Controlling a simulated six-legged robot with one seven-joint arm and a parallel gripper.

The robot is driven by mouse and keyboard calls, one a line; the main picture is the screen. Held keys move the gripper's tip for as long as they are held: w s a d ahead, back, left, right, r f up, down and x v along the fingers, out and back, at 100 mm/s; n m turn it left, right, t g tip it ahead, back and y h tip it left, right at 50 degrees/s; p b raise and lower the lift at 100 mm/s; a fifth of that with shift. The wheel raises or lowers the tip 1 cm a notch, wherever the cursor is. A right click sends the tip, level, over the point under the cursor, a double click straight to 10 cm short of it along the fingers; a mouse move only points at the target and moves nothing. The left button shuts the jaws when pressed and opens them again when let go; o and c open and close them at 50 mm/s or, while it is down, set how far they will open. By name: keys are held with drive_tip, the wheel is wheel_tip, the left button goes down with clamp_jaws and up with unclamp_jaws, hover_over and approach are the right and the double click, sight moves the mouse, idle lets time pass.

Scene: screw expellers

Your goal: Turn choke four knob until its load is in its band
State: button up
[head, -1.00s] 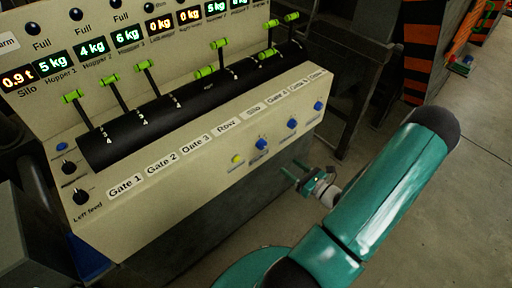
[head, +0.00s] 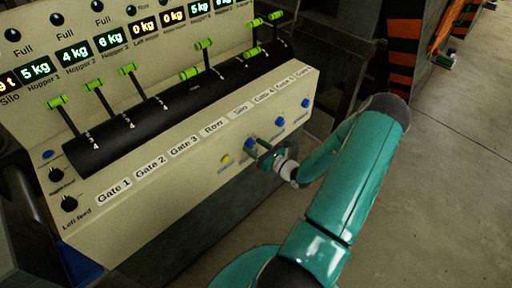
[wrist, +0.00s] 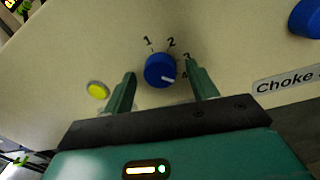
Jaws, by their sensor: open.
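A blue knob (wrist: 160,71) with a white pointer mark sits between my gripper's fingers in the wrist view. Numbers 1 to 4 ring it, and the pointer aims right, near the 4. My gripper (wrist: 162,82) is open, one finger on each side of the knob; contact cannot be told. In the head view my gripper (head: 262,152) is at the panel front, partly covering this knob (head: 250,143). A label reading "Choke" (wrist: 290,80), cut off at the edge, lies to the right. Two more blue knobs (head: 281,121) (head: 305,103) are further right. Which is choke four cannot be read.
A yellow button (wrist: 97,90) is left of the knob. Lit displays (head: 107,40) show hopper weights in kg; the silo readout is cut off. Green-handled levers (head: 127,69) stand along a black drum above the labels. Open floor (head: 450,170) lies to the right.

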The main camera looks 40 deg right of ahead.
drive_tip(key=shift+c, duration=0.2)
drive_tip(key=c, duration=0.9)
drive_tip(key=shift+c, duration=0.2)
drive_tip(key=shift+n, duration=0.5)
drive_tip(key=n, duration=0.7)
drive_tip(key=shift+a+g, duration=0.1)
drive_tip(key=shift+g, duration=0.2)
drive_tip(key=shift+n, duration=0.4)
drive_tip(key=o, duration=1)
